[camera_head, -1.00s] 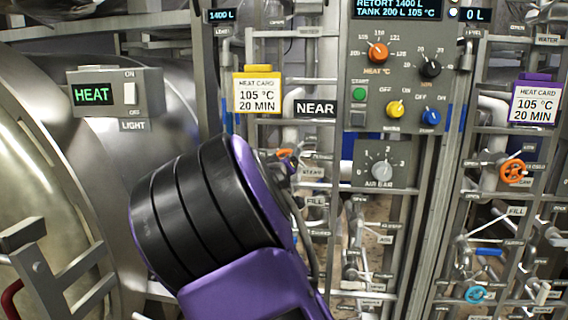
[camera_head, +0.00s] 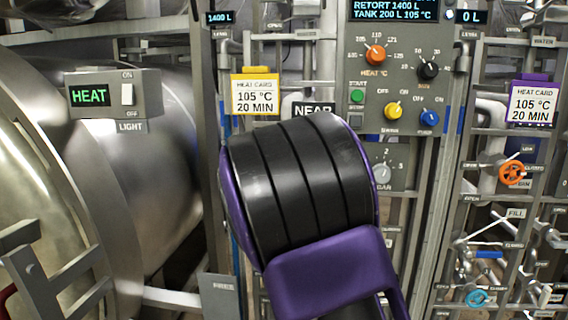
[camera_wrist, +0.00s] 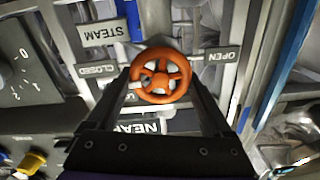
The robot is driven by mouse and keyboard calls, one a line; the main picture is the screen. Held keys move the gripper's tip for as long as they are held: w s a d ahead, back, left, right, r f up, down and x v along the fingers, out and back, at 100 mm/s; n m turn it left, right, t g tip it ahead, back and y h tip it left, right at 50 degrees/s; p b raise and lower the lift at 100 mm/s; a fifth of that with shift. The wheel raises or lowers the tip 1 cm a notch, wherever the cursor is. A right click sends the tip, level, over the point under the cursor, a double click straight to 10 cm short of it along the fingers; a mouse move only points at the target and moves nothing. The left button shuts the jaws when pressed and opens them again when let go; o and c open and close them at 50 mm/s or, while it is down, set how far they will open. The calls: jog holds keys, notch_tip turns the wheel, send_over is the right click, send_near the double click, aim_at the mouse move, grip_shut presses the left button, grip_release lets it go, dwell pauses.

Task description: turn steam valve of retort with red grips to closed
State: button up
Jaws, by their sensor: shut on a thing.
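An orange steam valve handwheel (camera_wrist: 161,76) is in the middle of the wrist view, beside the upside-down labels STEAM (camera_wrist: 103,33), CLOSED (camera_wrist: 96,70) and OPEN (camera_wrist: 221,54). My gripper (camera_wrist: 160,79) is shut on the wheel, with a finger on each side of its rim. Which label the valve points to, I cannot tell. In the head view my purple and black arm hides this wheel and my gripper. The large metal retort (camera_head: 150,160) stands at the left; a dark red piece shows at its lower left edge.
The NEAR label (camera_wrist: 139,127) lies below the wheel in the wrist view. A control panel (camera_head: 400,100) with knobs stands right of my arm. A second orange wheel (camera_head: 513,173) and a blue wheel (camera_head: 478,298) are on the right rack. Pipes and bars crowd the space.

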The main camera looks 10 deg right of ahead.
jog(key=shift+m, duration=0.4)
jog(key=o, duration=1.1)
jog(key=shift+o, duration=0.2)
jog(key=shift+s, duration=0.1)
jog(key=p+v, duration=0.1)
jog(key=v, duration=1.6)
jog(key=shift+p, duration=0.4)
